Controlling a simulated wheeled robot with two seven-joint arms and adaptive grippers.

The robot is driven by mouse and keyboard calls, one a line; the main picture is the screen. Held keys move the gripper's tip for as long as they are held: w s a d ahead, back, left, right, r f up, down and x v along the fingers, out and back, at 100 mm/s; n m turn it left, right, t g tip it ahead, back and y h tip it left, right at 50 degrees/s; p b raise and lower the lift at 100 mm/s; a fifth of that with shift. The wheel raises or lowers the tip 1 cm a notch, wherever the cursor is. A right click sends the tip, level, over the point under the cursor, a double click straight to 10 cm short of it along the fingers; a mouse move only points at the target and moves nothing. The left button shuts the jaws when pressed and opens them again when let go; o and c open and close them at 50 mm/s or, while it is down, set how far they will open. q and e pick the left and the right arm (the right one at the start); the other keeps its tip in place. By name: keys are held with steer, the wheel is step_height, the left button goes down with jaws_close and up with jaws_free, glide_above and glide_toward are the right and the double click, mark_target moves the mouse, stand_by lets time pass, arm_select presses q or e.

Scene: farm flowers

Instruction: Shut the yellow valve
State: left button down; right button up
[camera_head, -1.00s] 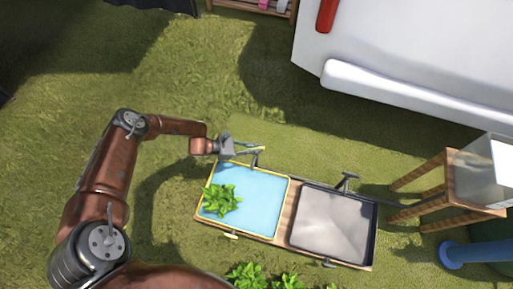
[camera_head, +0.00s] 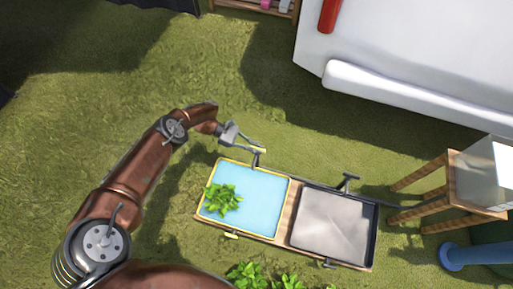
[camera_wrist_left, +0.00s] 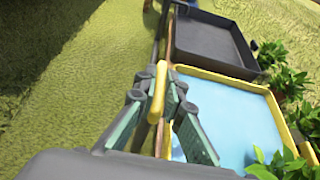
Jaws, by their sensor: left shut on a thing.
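The yellow valve (camera_head: 261,150) is on the pipe by the far edge of the yellow-rimmed tray (camera_head: 226,159), which holds blue water. My left gripper (camera_head: 257,147) reaches it from the upper left in the head view. In the left wrist view, the valve's yellow handle (camera_wrist_left: 157,92) sits between the fingertips of my left gripper (camera_wrist_left: 157,105), and they are shut on it. The handle points roughly along the pipe in that view, though its exact angle is hard to tell. My right gripper is not in view.
A black-rimmed tray (camera_head: 375,222) stands to the right, with a grey valve (camera_head: 349,177) at its far edge. A second yellow handle (camera_head: 231,235) is at the near edge. A wooden stand (camera_head: 425,192) is at right.

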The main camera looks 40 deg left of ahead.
arm_select(q)
steer(key=shift+d, duration=0.2)
stand_by(0.3)
steer(key=c, duration=2.2)
jaws_free()
steer(key=shift+o, duration=0.9)
steer(key=shift+a, duration=0.1)
steer(key=shift+a, duration=0.1)
steer(key=v, duration=1.2)
steer(key=shift+f, duration=0.1)
